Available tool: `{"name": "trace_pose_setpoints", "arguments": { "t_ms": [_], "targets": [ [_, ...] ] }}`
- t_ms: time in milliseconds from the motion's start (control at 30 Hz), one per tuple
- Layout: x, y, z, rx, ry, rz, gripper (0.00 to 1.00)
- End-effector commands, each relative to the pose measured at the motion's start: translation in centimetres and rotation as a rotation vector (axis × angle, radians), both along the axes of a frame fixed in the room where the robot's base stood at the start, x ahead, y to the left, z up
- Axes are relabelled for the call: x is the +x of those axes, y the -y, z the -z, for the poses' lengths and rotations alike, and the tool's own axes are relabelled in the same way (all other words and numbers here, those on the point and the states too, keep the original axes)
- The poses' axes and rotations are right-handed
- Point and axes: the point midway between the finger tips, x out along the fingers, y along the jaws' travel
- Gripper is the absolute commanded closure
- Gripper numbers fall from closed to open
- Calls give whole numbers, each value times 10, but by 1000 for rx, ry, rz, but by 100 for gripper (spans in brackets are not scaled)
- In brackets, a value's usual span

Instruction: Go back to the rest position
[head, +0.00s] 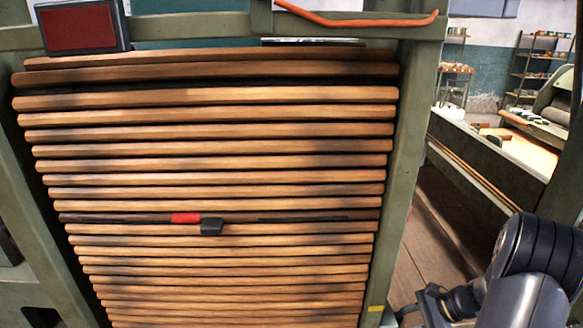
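My gripper (432,306) is at the bottom right, at the end of my dark grey arm (525,270).
The green frame post (405,170) stands between the slats and my arm. An orange cable (350,20) hangs along the top beam. A dark red panel (78,29) is at top left. Shelves (540,65) stand far right. Brown floor (425,235) shows right of the post.

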Motion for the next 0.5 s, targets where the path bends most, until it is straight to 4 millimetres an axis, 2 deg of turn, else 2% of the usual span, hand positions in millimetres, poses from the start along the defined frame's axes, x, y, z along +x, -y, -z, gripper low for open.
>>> {"name": "trace_pose_setpoints", "arguments": {
  "t_ms": [200, 500],
  "targets": [
    [-2, 1, 3, 4, 124, 2, 66],
    [-3, 1, 1, 6, 191, 2, 66]
  ]
}}
